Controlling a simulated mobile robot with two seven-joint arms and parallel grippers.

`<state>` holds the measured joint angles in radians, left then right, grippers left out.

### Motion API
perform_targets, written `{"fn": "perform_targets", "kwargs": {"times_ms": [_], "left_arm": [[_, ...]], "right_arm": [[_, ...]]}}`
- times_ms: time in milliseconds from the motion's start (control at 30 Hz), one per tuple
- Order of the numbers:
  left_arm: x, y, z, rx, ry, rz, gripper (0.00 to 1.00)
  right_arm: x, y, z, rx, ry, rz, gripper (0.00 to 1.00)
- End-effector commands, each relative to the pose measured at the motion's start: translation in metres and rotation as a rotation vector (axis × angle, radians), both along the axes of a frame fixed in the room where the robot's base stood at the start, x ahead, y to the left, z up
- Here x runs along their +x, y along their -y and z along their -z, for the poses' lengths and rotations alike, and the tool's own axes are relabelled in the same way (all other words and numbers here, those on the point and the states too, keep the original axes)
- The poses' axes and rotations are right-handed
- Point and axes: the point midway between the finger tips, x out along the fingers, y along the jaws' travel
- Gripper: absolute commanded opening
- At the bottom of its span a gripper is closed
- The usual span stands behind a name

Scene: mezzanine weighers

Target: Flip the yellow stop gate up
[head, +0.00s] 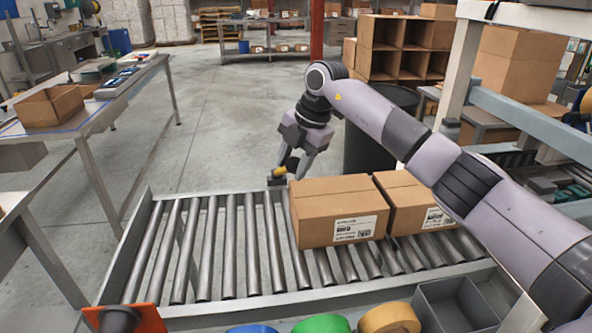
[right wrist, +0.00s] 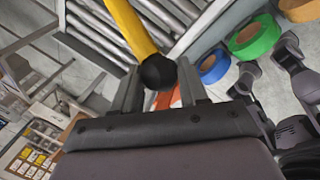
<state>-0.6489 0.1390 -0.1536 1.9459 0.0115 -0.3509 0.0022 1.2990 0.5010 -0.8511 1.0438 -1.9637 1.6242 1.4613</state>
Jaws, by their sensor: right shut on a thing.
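The yellow stop gate (head: 280,171) shows as a small yellow piece at the far rail of the roller conveyor, just left of the front carton; my gripper hides part of it. In the right wrist view it is a yellow bar (right wrist: 131,28) with a round black knob at its end (right wrist: 157,72). My right gripper (head: 292,168) points down at the far rail. Its fingers (right wrist: 160,90) stand on both sides of the knob and are shut on it. I do not see my left gripper.
Two cartons (head: 330,205) (head: 411,197) stand on the conveyor (head: 153,203), right of the gate. The rollers to the left are bare. Tape rolls (head: 390,318) and a grey bin (head: 455,303) are at the near edge. A dark barrel (head: 369,150) stands behind the cartons.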

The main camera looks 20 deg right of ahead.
Motion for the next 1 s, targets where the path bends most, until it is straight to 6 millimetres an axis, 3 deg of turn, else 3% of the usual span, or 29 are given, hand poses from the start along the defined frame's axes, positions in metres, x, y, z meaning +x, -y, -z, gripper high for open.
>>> {"fn": "perform_targets", "kwargs": {"times_ms": [200, 767, 800, 900, 1000], "left_arm": [[0.0, 0.002, -0.015, -0.004, -0.001, 0.002, 0.45], [-0.001, 0.003, -0.018, -0.006, -0.001, 0.004, 0.45], [-0.001, 0.003, -0.018, -0.006, -0.001, 0.004, 0.45], [-0.001, 0.003, -0.018, -0.006, -0.003, 0.004, 0.45], [-0.001, 0.003, -0.018, -0.005, -0.002, 0.004, 0.45]], "right_arm": [[0.013, 0.01, -0.012, -0.013, 0.003, 0.022, 0.0], [0.016, 0.012, -0.012, -0.015, -0.001, 0.022, 0.0], [0.016, 0.012, -0.012, -0.015, -0.001, 0.023, 0.46], [0.016, 0.012, -0.013, -0.014, -0.001, 0.021, 0.77], [0.016, 0.01, -0.014, -0.013, -0.001, 0.018, 0.77]]}}
